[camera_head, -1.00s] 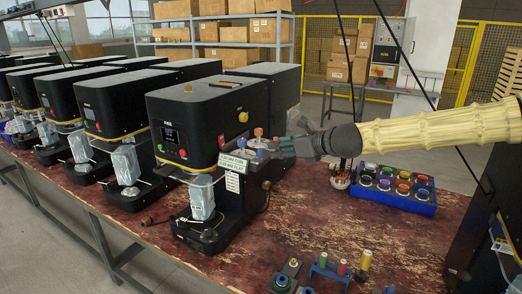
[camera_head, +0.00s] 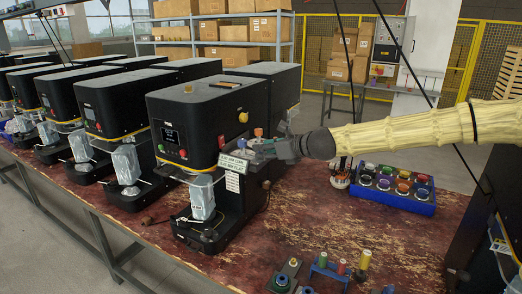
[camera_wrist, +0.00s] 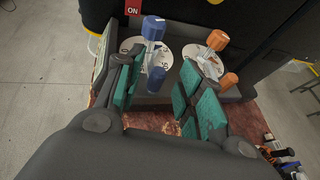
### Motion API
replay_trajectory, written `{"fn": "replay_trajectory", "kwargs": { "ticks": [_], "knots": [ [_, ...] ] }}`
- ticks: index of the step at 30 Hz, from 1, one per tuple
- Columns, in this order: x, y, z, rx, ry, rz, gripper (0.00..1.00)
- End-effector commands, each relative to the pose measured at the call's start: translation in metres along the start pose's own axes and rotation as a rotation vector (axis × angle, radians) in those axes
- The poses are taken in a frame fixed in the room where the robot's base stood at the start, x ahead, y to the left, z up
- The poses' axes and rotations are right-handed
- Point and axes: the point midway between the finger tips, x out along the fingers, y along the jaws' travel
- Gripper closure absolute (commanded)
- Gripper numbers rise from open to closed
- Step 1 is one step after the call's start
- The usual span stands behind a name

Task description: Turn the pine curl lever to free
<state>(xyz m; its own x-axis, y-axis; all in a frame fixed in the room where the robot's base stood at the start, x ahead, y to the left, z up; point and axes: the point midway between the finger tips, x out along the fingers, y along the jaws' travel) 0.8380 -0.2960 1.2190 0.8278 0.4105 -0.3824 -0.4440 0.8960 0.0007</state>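The nearest black seamer (camera_head: 205,115) carries two round dials with levers on its right side. In the wrist view, one lever has blue knobs (camera_wrist: 153,27), the other orange knobs (camera_wrist: 217,40). Each sits on a pale printed dial, by a red "ON" tag (camera_wrist: 133,8). A pale label (camera_head: 234,163) hangs near them; its small text does not tell me surely which lever is the pine curl one. My gripper (camera_wrist: 160,75) is open, its green-padded fingers either side of the blue lever's lower knob. I cannot tell whether they touch. In the head view my gripper (camera_head: 273,147) partly hides the dials.
A blue tray (camera_head: 393,200) of coloured cups stands right of the seamer. Small coloured parts on a blue rack (camera_head: 328,270) lie at the front of the worn red table (camera_head: 270,225). More black seamers (camera_head: 110,105) line up at left.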

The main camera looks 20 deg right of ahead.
Motion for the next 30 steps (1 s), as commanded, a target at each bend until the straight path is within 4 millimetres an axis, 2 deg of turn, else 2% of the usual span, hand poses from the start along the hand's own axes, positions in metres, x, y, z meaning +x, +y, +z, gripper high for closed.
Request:
{"fn": "replay_trajectory", "kwargs": {
  "ticks": [10, 23, 29, 30],
  "knots": [
    [0.022, 0.000, 0.000, -0.001, 0.001, 0.001, 0.62],
    [0.025, 0.001, 0.000, -0.001, 0.000, 0.001, 0.62],
    [0.025, 0.000, 0.000, -0.001, 0.000, 0.001, 0.97],
    [0.025, 0.000, 0.000, -0.001, 0.000, 0.001, 1.00]
  ]
}}
